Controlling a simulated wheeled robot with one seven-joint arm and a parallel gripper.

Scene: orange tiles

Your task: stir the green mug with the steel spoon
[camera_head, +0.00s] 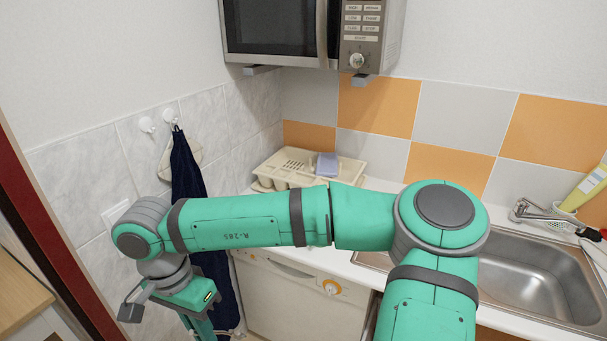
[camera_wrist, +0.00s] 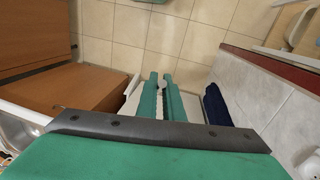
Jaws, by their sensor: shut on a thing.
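My gripper (camera_wrist: 161,86) shows in the wrist view as two green fingers, closed on a small round greyish piece (camera_wrist: 161,84) at their tips. It looks like part of the steel spoon seen end-on; the rest of it is hidden. In the head view my arm reaches left across the picture and its wrist bends down at the lower left, with the fingertips out of frame. I cannot make out the green mug in either view.
A dish rack (camera_head: 281,165) stands on the white counter behind my arm, with a sink (camera_head: 535,280) at the right. A microwave (camera_head: 285,28) hangs above. A dark blue towel (camera_head: 186,170) hangs beside my wrist. A wooden surface (camera_head: 18,290) is at the far left.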

